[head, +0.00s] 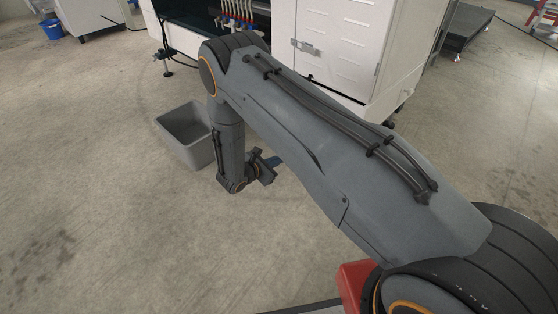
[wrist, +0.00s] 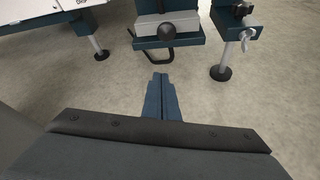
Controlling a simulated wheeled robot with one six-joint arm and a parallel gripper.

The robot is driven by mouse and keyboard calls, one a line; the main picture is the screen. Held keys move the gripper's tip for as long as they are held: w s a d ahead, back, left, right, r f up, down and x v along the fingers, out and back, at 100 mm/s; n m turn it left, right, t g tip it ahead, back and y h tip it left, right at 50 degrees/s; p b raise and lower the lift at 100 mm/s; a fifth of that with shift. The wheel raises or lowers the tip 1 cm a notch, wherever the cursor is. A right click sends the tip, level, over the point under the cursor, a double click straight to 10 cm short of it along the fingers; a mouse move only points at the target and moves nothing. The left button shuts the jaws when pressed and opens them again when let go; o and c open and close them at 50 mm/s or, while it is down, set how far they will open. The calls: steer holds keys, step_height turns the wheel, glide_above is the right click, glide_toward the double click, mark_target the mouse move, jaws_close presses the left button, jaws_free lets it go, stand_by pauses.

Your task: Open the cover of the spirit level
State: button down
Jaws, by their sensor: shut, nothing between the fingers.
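My gripper (wrist: 161,80) is shut and empty in the wrist view, its two blue fingers together and pointing away over bare floor. In the head view my gripper (head: 274,161) is partly hidden beside my arm, low in front of the white cabinet. Ahead of the fingertips in the wrist view, and apart from them, a pale grey block (wrist: 167,25) sits on a dark blue part of the machine, with a black loop handle (wrist: 153,54) below it. I cannot tell whether this block is the spirit level or its cover.
A grey open bin (head: 186,136) stands on the floor left of my arm. The white cabinet (head: 345,45) stands behind my arm. Machine feet (wrist: 220,72) and (wrist: 100,52) flank the block in the wrist view.

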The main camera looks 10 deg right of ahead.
steer(key=b+x, duration=0.3)
steer(key=x, duration=0.4)
steer(key=shift+s+d+r+b, duration=0.1)
steer(key=shift+d+r+b, duration=0.1)
steer(key=shift+r, duration=0.4)
steer(key=shift+s+d+r+b, duration=0.15)
steer(key=shift+r+b, duration=0.1)
steer(key=shift+r, duration=0.4)
steer(key=shift+w+d+r+b, duration=0.1)
steer(key=shift+d+r+b, duration=0.1)
steer(key=shift+r, duration=0.4)
steer(key=shift+s+a+r, duration=0.1)
steer(key=shift+a, duration=0.05)
